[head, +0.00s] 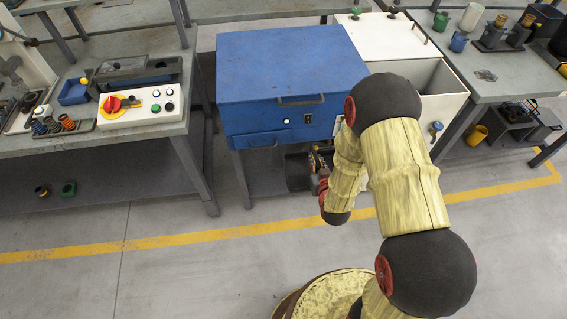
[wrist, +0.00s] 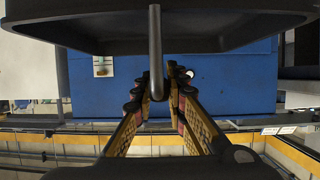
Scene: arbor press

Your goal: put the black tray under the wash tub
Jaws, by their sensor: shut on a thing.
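The black tray (head: 297,172) shows in the head view below the front right of the blue wash tub (head: 290,68), partly hidden by my arm. The tub has a closed lid with a dark handle and stands on legs. In the wrist view the tray (wrist: 200,30) fills the top, with its bar handle pointing down between my fingers. My gripper (wrist: 161,90) is shut on that handle; it also shows in the head view (head: 318,162). The tub's blue front (wrist: 225,85) lies behind the tray in the wrist view. Whether the tray touches the floor is hidden.
A white open basin (head: 435,85) adjoins the tub on the right. A workbench (head: 130,140) with a red-knobbed control box (head: 140,107) stands left. Another bench (head: 500,85) is at right.

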